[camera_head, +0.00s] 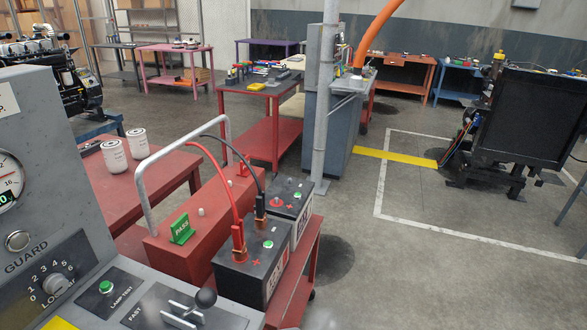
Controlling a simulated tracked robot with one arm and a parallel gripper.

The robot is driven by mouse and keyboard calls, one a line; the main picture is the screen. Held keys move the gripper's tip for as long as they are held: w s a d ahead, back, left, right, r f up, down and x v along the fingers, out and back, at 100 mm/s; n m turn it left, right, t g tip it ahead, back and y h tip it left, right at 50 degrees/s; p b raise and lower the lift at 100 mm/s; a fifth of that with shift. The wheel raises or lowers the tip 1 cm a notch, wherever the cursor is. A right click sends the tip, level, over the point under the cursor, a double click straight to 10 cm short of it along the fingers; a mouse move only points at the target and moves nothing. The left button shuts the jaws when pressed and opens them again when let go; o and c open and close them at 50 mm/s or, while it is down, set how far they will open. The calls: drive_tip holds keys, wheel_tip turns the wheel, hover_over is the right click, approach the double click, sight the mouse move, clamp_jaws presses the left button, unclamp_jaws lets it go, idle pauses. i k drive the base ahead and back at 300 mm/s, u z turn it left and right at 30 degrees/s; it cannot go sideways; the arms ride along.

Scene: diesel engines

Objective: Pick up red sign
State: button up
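No clearly readable red sign shows. A small red upright piece (243,168) stands at the far end of a red box (205,215), behind the batteries' cables. It is too small to tell whether it is the sign. A green sign reading PASS (181,229) stands on the near end of the same red box. My gripper is not recognisable in this view, so its opening and contents do not show.
Two batteries (250,262) with red and black cables sit on a red cart. A grey control panel (45,200) fills the near left. White filters (114,155) stand on a red table. A grey pole (325,100) rises mid-view. Open floor (410,275) lies right.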

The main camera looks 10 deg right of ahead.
sight(244, 171)
drive_tip(key=z, duration=1.2)
drive_tip(key=i, duration=3.5)
drive_tip(key=u, duration=2.85)
